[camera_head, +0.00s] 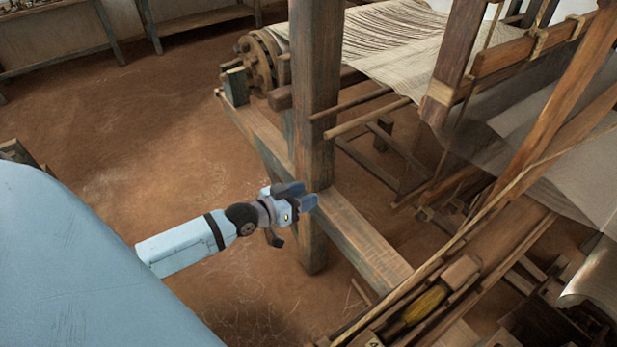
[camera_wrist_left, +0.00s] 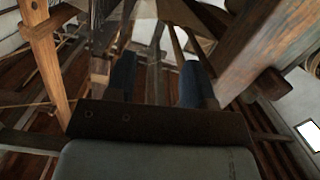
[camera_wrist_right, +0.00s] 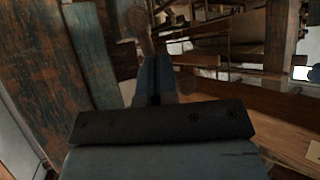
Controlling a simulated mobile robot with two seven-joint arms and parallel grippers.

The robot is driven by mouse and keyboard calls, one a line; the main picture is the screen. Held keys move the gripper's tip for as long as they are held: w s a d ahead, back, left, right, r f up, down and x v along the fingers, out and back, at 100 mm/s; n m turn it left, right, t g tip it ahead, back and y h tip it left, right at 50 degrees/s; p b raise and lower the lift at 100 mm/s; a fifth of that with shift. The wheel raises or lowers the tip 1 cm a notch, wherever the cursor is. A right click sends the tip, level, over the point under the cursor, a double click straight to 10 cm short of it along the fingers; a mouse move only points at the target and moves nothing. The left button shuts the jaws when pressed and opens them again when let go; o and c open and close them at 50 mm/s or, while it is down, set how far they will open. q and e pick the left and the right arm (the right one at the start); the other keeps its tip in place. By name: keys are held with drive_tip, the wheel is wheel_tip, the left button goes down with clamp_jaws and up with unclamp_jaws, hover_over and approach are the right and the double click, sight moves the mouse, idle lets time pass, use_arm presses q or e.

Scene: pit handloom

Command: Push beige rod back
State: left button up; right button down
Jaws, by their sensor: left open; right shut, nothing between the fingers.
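The beige rod (camera_head: 368,118) sticks out to the left from under the cloth of the loom in the head view, just right of the thick wooden post. A darker brown rod (camera_head: 350,103) runs beside it. My left gripper (camera_head: 302,195) is open and empty, in front of the post and below the rod ends, apart from the beige rod. In the left wrist view its two blue fingers (camera_wrist_left: 156,82) stand apart, with thin rods showing beyond them; I cannot tell which is the beige one. My right gripper (camera_wrist_right: 154,78) is shut and empty in the right wrist view, outside the head view.
The thick post (camera_head: 316,85) stands close behind my left gripper, on a low beam (camera_head: 355,235). A toothed wooden wheel (camera_head: 258,62) is at its left. A yellow-wound shuttle (camera_head: 428,302) lies at the front right. The floor (camera_head: 130,130) at left is clear.

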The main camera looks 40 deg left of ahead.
use_arm(q)
drive_tip(key=s+d+f+g+y+b, duration=0.1)
drive_tip(key=s+d+f+g, duration=0.1)
drive_tip(key=s+d+f, duration=0.4)
drive_tip(key=shift+d+b, duration=0.2)
drive_tip(key=shift+b, duration=0.15)
use_arm(e)
wheel_tip(320, 180, down, 2)
drive_tip(key=shift+f, duration=0.1)
use_arm(q)
drive_tip(key=shift+f, duration=0.1)
